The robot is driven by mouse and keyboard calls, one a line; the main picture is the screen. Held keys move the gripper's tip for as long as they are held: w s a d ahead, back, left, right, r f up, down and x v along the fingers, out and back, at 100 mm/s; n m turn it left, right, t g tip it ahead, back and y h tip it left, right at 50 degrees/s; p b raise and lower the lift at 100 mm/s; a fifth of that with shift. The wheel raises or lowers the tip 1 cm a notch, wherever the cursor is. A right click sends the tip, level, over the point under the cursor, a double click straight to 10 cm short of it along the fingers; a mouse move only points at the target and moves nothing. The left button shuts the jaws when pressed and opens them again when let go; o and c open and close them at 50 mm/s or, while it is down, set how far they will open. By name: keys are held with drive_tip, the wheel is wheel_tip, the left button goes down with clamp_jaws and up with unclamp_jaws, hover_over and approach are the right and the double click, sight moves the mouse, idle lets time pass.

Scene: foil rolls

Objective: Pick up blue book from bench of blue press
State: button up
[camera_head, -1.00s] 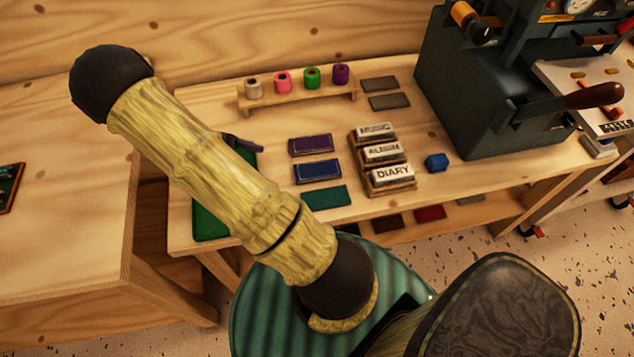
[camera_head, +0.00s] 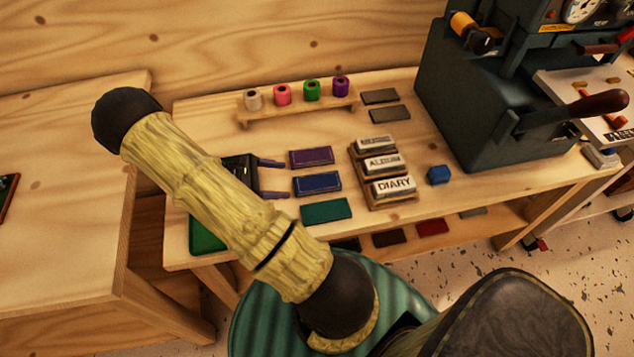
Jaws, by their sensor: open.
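The blue book (camera_head: 317,183) lies flat on the wooden bench (camera_head: 420,130), between a purple book (camera_head: 311,157) behind it and a teal book (camera_head: 325,211) in front. The blue press (camera_head: 500,95) stands at the bench's right end. My gripper (camera_head: 277,179) is open and empty, just left of the blue and purple books. Its two purple-grey fingers point right, one near the purple book's left end and one near the blue book's lower left. A gap shows between the fingers and the books. My arm hides part of the gripper's body.
A rack of stamp blocks (camera_head: 384,175) stands right of the books, with a small blue block (camera_head: 438,175) beyond it. A shelf of foil rolls (camera_head: 298,100) is behind. A green mat (camera_head: 206,236) lies at the left, partly under my arm. Another table (camera_head: 70,230) is at far left.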

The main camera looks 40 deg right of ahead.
approach(320, 181)
drive_tip(key=x, duration=0.3)
drive_tip(key=shift+s+f, duration=0.2)
drive_tip(key=shift+f, duration=0.05)
drive_tip(key=shift+d, duration=0.1)
drive_tip(key=p+x, duration=0.1)
drive_tip(key=x, duration=0.4)
drive_tip(key=shift+d+r, duration=0.1)
drive_tip(key=shift+d, duration=0.1)
drive_tip(key=c, duration=1.1)
